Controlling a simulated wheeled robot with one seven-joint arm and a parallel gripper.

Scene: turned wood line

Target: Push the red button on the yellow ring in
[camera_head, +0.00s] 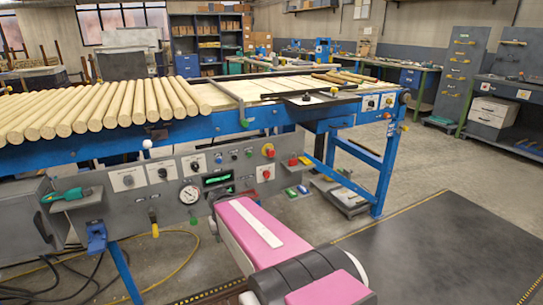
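The red button (269,152) on its yellow ring sits at the upper right of the grey control panel (130,205), under the blue-framed line. It stands out from the panel face and nothing covers it. My pink and white arm (262,235) comes up from the bottom middle, below and in front of the panel. My gripper does not show, so I cannot see its fingers or how far it is from the button.
Below the button is another red one on a white plate (266,173). Knobs, a round gauge (190,194) and a green-lit display (217,180) lie to the left. Round wooden rods (100,105) cover the line above. Dark matting (450,240) is clear at right.

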